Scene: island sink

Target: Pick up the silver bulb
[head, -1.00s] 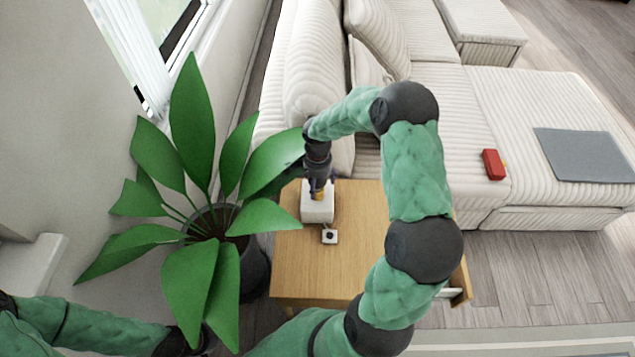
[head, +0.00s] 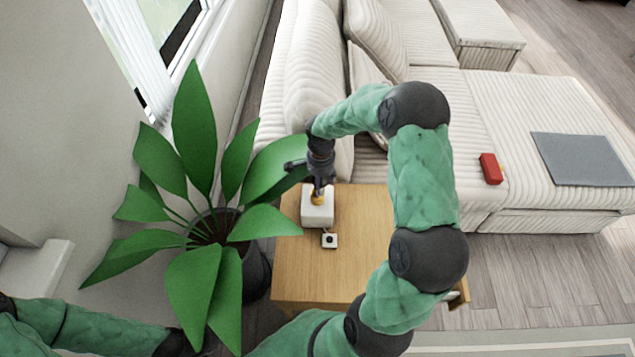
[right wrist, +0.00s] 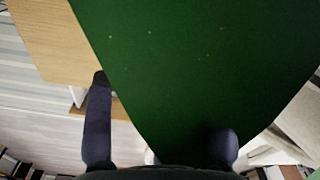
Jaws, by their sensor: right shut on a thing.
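My right gripper (head: 306,178) is above the left side of a wooden side table, at a white block (head: 318,215) with a small gold part (head: 318,200) on top. One finger reaches down toward the gold part; the other points left over a plant leaf. In the right wrist view the fingers (right wrist: 160,112) stand wide apart, with the big green leaf (right wrist: 190,60) between and beyond them; the grip appears to be on this leaf. No silver bulb can be made out clearly.
The potted plant (head: 205,225) crowds the table's left side. A red box (head: 490,168) and a grey mat (head: 582,159) lie on the sofa (head: 500,110). The table's middle is clear.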

